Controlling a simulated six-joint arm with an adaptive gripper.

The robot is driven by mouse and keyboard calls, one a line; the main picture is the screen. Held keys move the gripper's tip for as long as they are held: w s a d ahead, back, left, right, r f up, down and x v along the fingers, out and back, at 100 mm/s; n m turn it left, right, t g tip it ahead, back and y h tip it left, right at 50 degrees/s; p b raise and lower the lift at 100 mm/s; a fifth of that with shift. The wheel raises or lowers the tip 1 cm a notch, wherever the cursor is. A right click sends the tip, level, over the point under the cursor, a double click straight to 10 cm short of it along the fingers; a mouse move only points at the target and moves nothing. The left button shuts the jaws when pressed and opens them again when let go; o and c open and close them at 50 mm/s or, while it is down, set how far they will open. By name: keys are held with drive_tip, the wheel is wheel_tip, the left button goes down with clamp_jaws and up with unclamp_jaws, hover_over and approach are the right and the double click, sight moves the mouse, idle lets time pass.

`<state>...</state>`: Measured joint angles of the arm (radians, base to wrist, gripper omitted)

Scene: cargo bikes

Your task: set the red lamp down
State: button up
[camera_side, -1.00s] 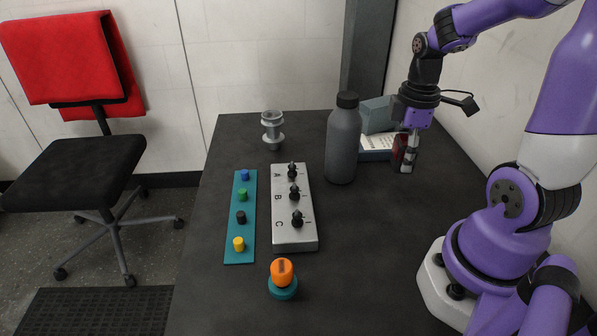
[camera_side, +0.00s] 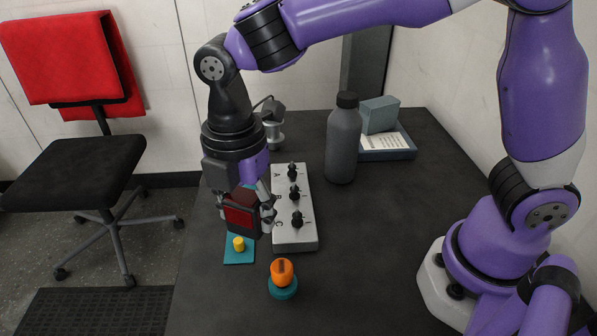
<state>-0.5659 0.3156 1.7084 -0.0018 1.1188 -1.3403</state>
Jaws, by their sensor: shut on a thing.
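The red lamp (camera_side: 240,219) is a dark box-shaped body with a red face turned toward the camera. My gripper (camera_side: 244,215) is shut on it and holds it over the teal button strip (camera_side: 238,256). The lamp and gripper hide most of that strip; its near end with the yellow button (camera_side: 239,243) shows. The lamp seems to be above the strip, but I cannot tell the exact gap below it.
A grey box with black knobs (camera_side: 308,244) stands just right of the gripper. An orange knob on a teal base (camera_side: 282,273) is in front. A grey bottle (camera_side: 343,142) and a blue tray (camera_side: 400,153) stand farther back.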

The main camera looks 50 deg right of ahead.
sight(224, 333)
drive_tip(key=s+a+f+n, duration=0.2)
drive_tip(key=s+a+n, duration=0.25)
drive_tip(key=a, duration=0.55)
drive_tip(key=shift+n, duration=0.35)
drive_tip(key=f, duration=0.7)
drive_tip(key=shift+w+a+f, duration=0.1)
drive_tip(key=shift+w+f, duration=0.1)
drive_tip(key=shift+f, duration=0.15)
drive_tip(key=shift+f, duration=0.15)
drive_tip(key=o, duration=1.2)
drive_tip(key=shift+c, duration=0.2)
